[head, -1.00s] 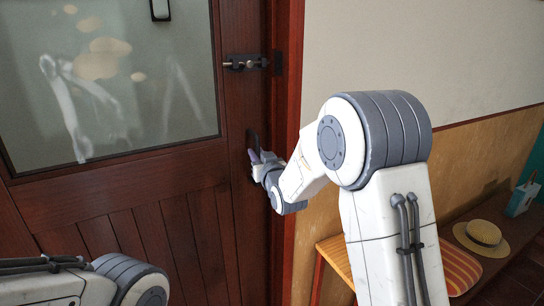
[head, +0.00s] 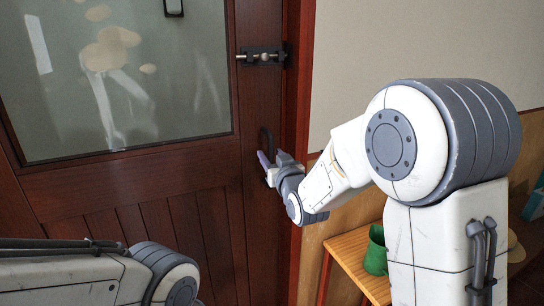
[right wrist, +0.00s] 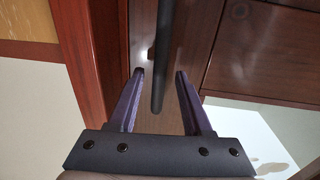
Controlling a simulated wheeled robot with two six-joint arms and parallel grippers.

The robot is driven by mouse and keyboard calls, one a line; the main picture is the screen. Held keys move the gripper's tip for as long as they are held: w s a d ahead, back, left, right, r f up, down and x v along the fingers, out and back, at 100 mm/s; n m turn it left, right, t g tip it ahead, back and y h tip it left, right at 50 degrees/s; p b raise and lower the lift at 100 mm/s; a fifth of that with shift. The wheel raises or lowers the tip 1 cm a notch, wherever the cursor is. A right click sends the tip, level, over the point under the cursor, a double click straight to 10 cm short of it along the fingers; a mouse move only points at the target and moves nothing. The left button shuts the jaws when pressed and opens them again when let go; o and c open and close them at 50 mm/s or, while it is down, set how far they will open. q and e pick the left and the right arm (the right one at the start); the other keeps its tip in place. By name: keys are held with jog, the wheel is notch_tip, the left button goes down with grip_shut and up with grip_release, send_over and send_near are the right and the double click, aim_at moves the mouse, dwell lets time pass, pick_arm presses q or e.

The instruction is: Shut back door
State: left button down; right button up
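The back door (head: 150,190) is dark reddish-brown wood with a large glass pane in the head view. It stands close against its red-brown frame (head: 299,110); I cannot tell if it is fully shut. A dark vertical handle (head: 266,143) is on its right side, below a metal bolt (head: 262,56). My right gripper (head: 264,162) is at the handle. In the right wrist view, its purple fingers (right wrist: 160,74) are apart, one on each side of the dark handle bar (right wrist: 161,45), with gaps showing. My left gripper is out of view.
A wooden bench (head: 350,258) stands right of the door frame against the wall, with a green object (head: 376,250) on it. My right arm hides much of the bench. A plain wall (head: 400,45) rises above it.

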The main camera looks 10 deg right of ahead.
jog(key=s+d+b, duration=0.1)
jog(key=s, duration=0.9)
jog(key=shift+s+d+b, duration=0.2)
jog(key=shift+d+b, duration=0.05)
jog(key=shift+b, duration=0.05)
jog(key=s+a+f+n+g+y+p, duration=0.1)
jog(key=s+a+f+g+p, duration=0.2)
jog(key=s+a+g, duration=0.25)
jog(key=s+a+f+n+g+p, duration=0.2)
jog(key=s+a+f+g+p, duration=0.15)
jog(key=s, duration=0.25)
jog(key=s+d+n+g+h+p, duration=0.1)
jog(key=s+g+p, duration=0.3)
jog(key=s, duration=1.5)
jog(key=n+g+h, duration=0.1)
jog(key=g, duration=0.3)
jog(key=shift+n+g+h, duration=0.3)
jog(key=shift+n+g, duration=0.1)
